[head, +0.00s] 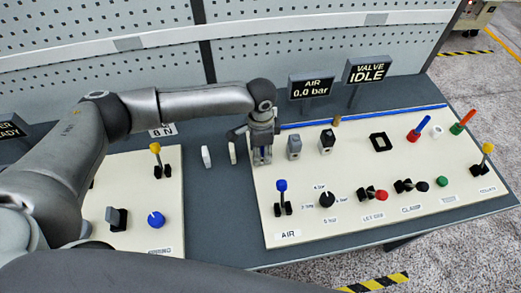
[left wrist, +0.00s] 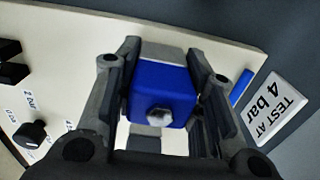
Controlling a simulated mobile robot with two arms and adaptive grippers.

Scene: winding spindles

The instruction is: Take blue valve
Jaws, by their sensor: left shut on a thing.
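The blue valve (left wrist: 160,92) is a blue block with a grey top and a metal hex nut on its near face, seen in the left wrist view. My left gripper (head: 262,158) points down at the back left of the right-hand cream panel (head: 350,218). Its two fingers stand on either side of the blue valve and are shut on it. In the head view the fingers mostly hide the valve. I cannot tell whether the valve touches the panel. My right gripper is not in view.
Beside the gripper stand a grey valve (head: 294,147) and a black-and-grey one (head: 327,141). A blue-topped lever (head: 282,187) and a black knob (head: 327,199) are in front. Two signs (head: 311,87) rise behind. Two small white pieces (head: 206,156) stand between the panels.

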